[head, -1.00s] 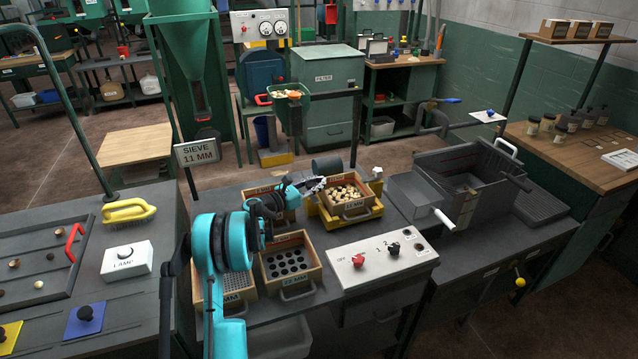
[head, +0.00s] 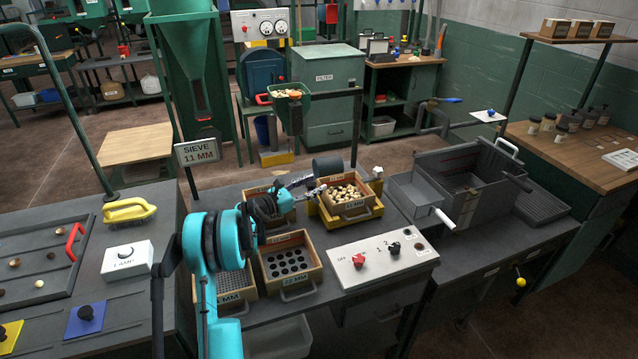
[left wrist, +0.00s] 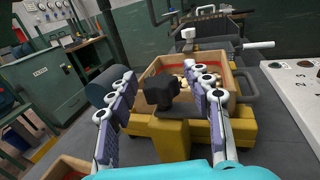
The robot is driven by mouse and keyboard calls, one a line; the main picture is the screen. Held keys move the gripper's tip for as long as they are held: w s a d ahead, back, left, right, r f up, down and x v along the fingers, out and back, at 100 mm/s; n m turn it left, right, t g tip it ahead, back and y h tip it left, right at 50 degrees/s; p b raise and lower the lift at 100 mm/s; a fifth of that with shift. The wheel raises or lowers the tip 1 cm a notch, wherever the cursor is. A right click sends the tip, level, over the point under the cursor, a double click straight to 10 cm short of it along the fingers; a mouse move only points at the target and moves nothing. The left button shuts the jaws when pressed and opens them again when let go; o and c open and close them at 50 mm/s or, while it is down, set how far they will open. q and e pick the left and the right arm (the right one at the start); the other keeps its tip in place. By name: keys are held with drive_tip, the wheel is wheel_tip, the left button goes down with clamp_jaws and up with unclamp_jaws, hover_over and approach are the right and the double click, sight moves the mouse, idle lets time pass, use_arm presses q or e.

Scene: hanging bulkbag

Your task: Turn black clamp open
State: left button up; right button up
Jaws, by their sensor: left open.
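A black clamp (left wrist: 160,92) stands on the yellow sieve base (left wrist: 172,138), at its near side in the left wrist view. A wooden-framed sieve box (left wrist: 152,66) with pale round pieces sits on that base. In the head view the box (head: 346,196) is right of my left gripper (head: 312,186). My left gripper is open, with its two fingers (left wrist: 163,78) on either side of the clamp. I cannot tell whether they touch it. In the head view the gripper hides this clamp or nearly so. My right gripper is not in view.
A dark cylinder (head: 327,166) lies just behind the base. Another sieve box (head: 290,264) stands in front. A white switch panel (head: 383,259) is to the right, and a grey bin (head: 462,180) beyond it. A green post (head: 357,128) rises behind.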

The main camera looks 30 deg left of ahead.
use_arm(q)
drive_tip(key=v, duration=0.9)
drive_tip(key=d+r+m+g, duration=0.4)
drive_tip(key=d+m, duration=0.4)
drive_tip(key=d, duration=0.7)
drive_tip(key=s+d+r+m+g+y, duration=0.15)
drive_tip(key=s+d+m+g, duration=0.25)
drive_tip(key=s+d+m, duration=0.45)
drive_tip(key=s+d+f+m+y, duration=0.1)
drive_tip(key=s+d+m, duration=0.1)
drive_tip(key=s+m, duration=0.3)
drive_tip(key=s+d+f+m+g+y, duration=0.1)
drive_tip(key=s+d+f+m+y, duration=0.1)
drive_tip(key=s+m, duration=0.3)
drive_tip(key=s+d+f+m+y, duration=0.1)
drive_tip(key=s+d+m, duration=0.3)
drive_tip(key=s, duration=0.7)
drive_tip(key=shift+s+f+m+y, duration=0.2)
drive_tip(key=shift+f+m+y, duration=0.2)
drive_tip(key=shift+y, duration=0.35)
